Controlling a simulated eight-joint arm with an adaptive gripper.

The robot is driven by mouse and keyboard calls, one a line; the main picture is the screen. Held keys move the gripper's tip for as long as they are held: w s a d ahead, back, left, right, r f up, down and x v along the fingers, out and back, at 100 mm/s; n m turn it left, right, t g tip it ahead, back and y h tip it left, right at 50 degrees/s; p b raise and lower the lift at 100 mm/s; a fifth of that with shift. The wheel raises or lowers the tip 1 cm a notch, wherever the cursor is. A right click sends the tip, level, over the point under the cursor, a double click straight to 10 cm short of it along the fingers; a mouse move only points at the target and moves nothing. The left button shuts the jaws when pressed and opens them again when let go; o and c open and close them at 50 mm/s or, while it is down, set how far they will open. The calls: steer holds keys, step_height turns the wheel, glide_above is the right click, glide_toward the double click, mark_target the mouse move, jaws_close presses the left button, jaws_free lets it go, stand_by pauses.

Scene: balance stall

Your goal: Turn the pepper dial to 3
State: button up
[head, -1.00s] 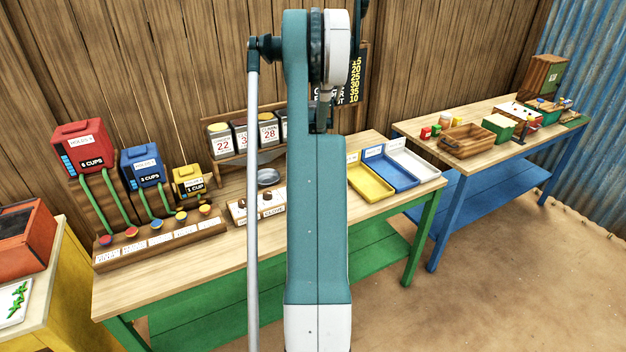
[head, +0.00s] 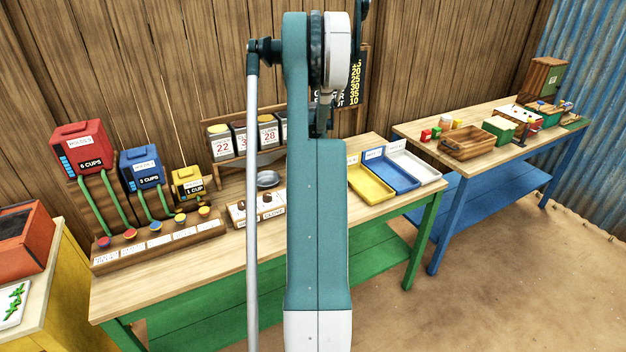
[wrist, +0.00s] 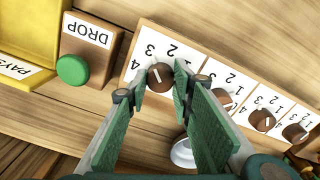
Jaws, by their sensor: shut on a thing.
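A row of brown dial knobs stands on a white scale panel (wrist: 192,56) in the wrist view, each with printed numbers beside it. The nearest dial knob (wrist: 160,77) sits between the two fingertips of my gripper (wrist: 156,84), which is shut on it. A white line on this knob points up and slightly left, toward the side with 2 and 3; the exact number is hard to tell. The pepper name is not readable on any dial.
A wooden block with a green button (wrist: 72,69) and a DROP label stands left of the dials, beside a yellow tray (wrist: 28,28). More knobs (wrist: 262,120) stand close on the right. A round silvery thing (wrist: 183,152) lies below.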

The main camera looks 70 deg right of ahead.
steer(key=o, duration=0.9)
steer(key=shift+r, duration=0.1)
steer(key=shift+r, duration=5.95)
steer(key=shift+w, duration=0.1)
